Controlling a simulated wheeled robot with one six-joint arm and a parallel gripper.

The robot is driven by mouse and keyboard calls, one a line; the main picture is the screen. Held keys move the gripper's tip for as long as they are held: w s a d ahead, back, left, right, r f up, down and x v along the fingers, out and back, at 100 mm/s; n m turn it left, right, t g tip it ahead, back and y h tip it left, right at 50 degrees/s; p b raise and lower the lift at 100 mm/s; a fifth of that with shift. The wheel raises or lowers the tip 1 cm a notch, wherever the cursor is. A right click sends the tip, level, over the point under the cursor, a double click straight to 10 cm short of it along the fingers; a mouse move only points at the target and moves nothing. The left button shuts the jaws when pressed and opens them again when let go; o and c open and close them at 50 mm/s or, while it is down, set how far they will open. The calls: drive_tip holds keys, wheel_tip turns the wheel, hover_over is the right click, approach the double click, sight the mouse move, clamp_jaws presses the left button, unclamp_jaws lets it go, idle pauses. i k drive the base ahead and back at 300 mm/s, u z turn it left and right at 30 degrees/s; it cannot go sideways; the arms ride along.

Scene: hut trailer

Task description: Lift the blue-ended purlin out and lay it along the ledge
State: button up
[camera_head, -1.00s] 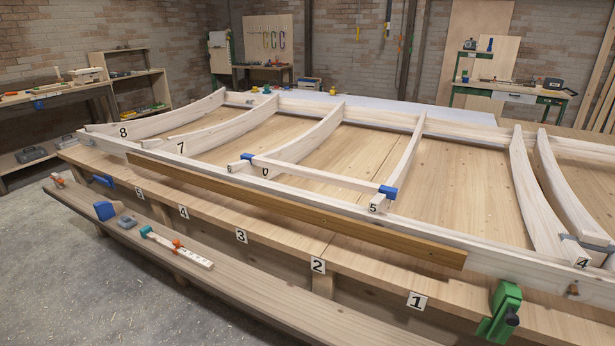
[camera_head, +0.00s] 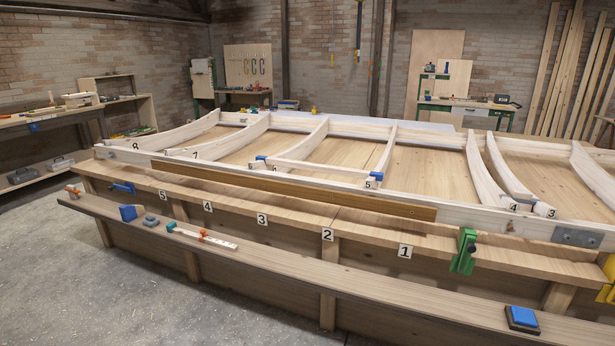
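The blue-ended purlin (camera_head: 318,168) is a pale bar with a blue block at each end. It lies across the curved ribs numbered 6 and 5 of the timber frame, near the frame's front rail. A long ledge (camera_head: 290,262) runs along the front of the bench, below the numbered plates 5 to 1. My gripper is not in view.
A green clamp (camera_head: 464,251) stands on the bench front. A brown board (camera_head: 290,190) lies along the frame's front. The ledge's middle is bare.

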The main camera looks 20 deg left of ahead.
sight(288, 163)
drive_tip(key=u, duration=0.65)
drive_tip(key=i, duration=0.5)
drive_tip(key=u, duration=1.25)
drive_tip(key=i, duration=2.45)
drive_tip(key=z, duration=1.35)
drive_tip(key=i, duration=0.55)
drive_tip(key=z, duration=0.55)
